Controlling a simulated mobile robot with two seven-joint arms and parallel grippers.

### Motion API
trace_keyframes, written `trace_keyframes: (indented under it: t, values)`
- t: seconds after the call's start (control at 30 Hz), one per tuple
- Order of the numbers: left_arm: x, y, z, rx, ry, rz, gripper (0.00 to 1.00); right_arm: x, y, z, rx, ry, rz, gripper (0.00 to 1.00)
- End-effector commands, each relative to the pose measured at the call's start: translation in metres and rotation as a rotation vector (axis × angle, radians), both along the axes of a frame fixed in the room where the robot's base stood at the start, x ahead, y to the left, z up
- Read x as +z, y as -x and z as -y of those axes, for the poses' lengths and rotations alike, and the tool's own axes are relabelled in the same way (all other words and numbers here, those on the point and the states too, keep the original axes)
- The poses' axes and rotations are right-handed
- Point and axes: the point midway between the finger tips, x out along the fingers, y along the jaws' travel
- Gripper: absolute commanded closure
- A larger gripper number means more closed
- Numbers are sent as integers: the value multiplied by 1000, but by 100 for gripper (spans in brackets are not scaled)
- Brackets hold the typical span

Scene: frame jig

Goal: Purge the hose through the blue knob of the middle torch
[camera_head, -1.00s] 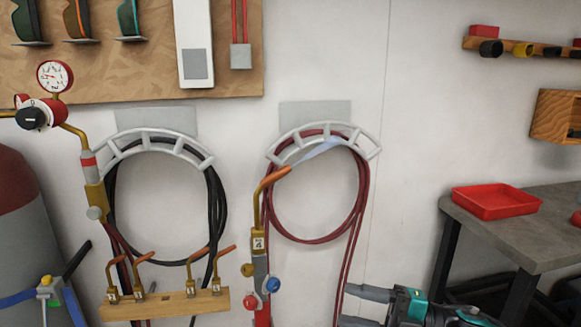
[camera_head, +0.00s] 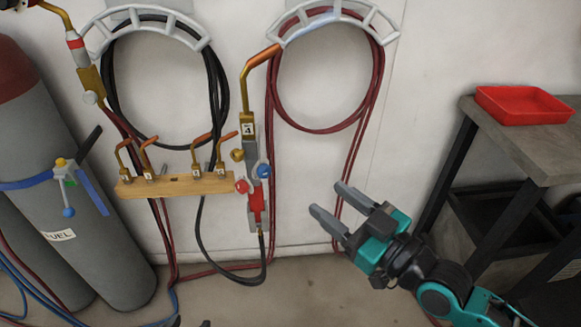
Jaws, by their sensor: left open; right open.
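The torch (camera_head: 251,165) hangs upright on the wall under the right hose hanger, with an orange-brown bent tip and a tag reading 4. Its blue knob (camera_head: 264,171) sticks out on the right side. A red knob (camera_head: 242,186) and a brass knob (camera_head: 237,155) sit on its left. A dark hose (camera_head: 262,265) leaves its lower end. My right gripper (camera_head: 334,206) is open and empty, to the right of the torch and below the blue knob, apart from both. My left gripper (camera_head: 190,323) shows only as two dark fingertips, apart, at the bottom edge.
A wooden rack (camera_head: 175,185) with several small tips is left of the torch. Red hose coils hang on the right hanger (camera_head: 335,20), dark ones on the left hanger (camera_head: 150,18). Grey cylinders (camera_head: 75,235) stand left. A workbench (camera_head: 545,150) with a red tray (camera_head: 522,103) stands right.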

Motion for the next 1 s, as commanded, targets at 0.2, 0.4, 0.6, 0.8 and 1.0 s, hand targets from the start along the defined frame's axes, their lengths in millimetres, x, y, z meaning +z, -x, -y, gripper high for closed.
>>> trace_keyframes:
  t: [0.2,0.4,0.6,0.8,1.0]
  values:
    - [0,1,-1,4,0,-1,47,1,24,-20,64,-73,-136,47]
    - [1,2,-2,6,-2,-2,47,2,11,-31,66,-79,-140,47]
    - [2,2,-4,7,-4,0,47,3,-15,-55,67,-79,-138,47]
    - [0,4,-5,8,-7,-5,47,2,-44,-80,67,-78,-139,47]
    - [-1,5,-6,9,-9,-9,47,2,-64,-98,66,-75,-139,47]
